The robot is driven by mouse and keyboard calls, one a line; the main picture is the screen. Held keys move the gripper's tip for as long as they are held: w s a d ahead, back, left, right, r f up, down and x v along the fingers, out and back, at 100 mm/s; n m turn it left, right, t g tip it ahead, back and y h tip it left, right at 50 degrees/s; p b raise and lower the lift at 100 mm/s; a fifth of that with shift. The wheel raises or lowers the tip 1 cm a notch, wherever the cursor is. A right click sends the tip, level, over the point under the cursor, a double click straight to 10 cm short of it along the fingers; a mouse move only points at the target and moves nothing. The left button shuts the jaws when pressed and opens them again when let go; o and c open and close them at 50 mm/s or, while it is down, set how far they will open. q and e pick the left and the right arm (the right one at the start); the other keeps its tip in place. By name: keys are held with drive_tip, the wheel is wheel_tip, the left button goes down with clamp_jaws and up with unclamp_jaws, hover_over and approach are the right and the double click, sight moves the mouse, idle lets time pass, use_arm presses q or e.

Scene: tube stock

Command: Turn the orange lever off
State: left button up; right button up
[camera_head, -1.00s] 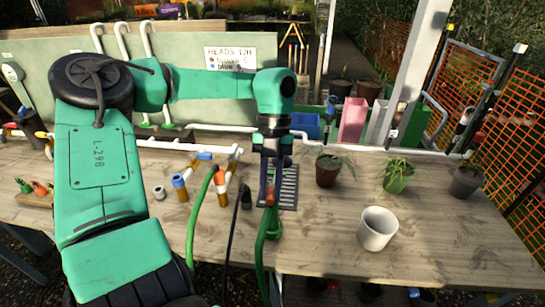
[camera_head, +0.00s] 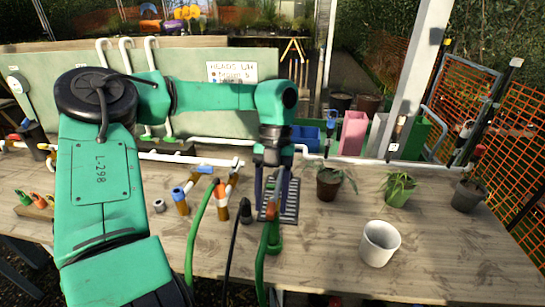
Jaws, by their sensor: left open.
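My left gripper (camera_head: 271,190) points down over the wooden table, open, its two dark fingers apart. An orange lever (camera_head: 271,211) shows right at and below the fingertips, on top of a green hose fitting (camera_head: 274,238). Part of the lever and its valve is hidden behind the fingers, and I cannot tell whether the fingers touch it. A green hose (camera_head: 262,265) runs down from this fitting over the table's front edge. My right gripper is not in view.
A black drain grate (camera_head: 291,205) lies just behind the lever. To the left stand brown pipe stubs with a blue fitting (camera_head: 178,194) and an orange-red fitting (camera_head: 221,190), plus another green hose (camera_head: 200,225). A white cup (camera_head: 380,243) and potted plants (camera_head: 328,186) stand right.

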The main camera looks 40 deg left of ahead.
use_arm(q)
drive_tip(key=v, duration=1.4)
drive_tip(key=shift+d+f, duration=0.1)
